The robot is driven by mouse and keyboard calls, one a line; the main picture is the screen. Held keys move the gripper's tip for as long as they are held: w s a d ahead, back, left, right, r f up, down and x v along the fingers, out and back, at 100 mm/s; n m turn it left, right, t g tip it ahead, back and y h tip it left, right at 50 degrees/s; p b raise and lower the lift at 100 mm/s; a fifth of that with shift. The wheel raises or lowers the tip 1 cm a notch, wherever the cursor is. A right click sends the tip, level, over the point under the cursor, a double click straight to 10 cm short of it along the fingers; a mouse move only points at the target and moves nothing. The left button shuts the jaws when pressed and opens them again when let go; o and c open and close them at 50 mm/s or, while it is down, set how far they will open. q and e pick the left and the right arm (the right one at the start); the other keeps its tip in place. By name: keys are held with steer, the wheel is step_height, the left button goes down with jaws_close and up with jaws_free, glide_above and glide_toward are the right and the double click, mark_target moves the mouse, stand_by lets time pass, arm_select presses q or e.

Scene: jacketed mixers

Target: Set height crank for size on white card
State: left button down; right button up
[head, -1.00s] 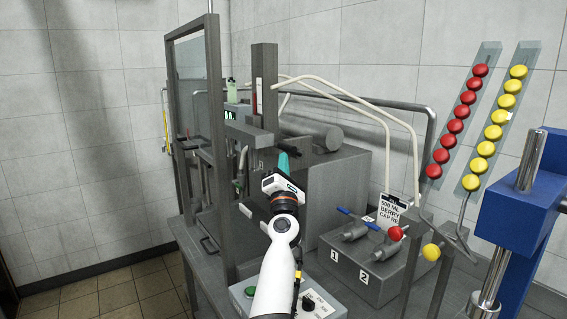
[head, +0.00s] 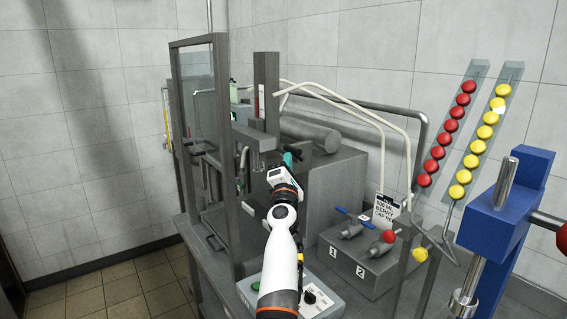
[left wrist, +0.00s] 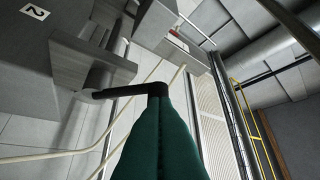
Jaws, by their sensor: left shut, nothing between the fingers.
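The white card (head: 385,212) hangs behind the valve block; its black print looks like 500 ML, BERRY and CAP RED, partly blurred. A grey upright post (head: 266,90) carries a narrow scale strip (head: 261,103). A black handle, likely the height crank, shows beside the post (head: 305,147) and in the left wrist view (left wrist: 120,90). My left gripper (head: 290,157) has teal fingers, shut and empty, close to this handle. In the left wrist view the fingertips (left wrist: 158,97) overlap the handle's end; I cannot tell whether they touch. My right gripper is not in view.
A framed clear guard (head: 199,110) stands left of my left arm. Valve block (head: 350,265) with levers is at right. Sloped racks hold red caps (head: 447,139) and yellow caps (head: 478,147). A blue press (head: 510,205) stands at far right. A control box (head: 325,296) lies below my arm.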

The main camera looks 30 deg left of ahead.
mark_target(292, 150)
arm_select(q)
steer(key=p, duration=0.1)
steer(key=r+p, duration=0.1)
steer(key=shift+w+d+r+m+h+p, duration=0.1)
steer(key=shift+w+r+m+h+p, duration=0.2)
steer(key=shift+w+p, duration=0.1)
steer(key=shift+w+d+r+p, duration=0.15)
steer(key=shift+w+r+p, duration=0.25)
steer(key=shift+r+p, duration=0.25)
steer(key=shift+w+d+r, duration=0.3)
steer(key=shift+w+r, duration=0.2)
steer(key=shift+w, duration=0.05)
steer(key=shift+w+d+r, duration=0.25)
steer(key=shift+w+r, duration=0.25)
steer(key=shift+w+d+r+b, duration=0.2)
steer(key=shift+w+r+b, duration=0.15)
steer(key=shift+w, duration=0.4)
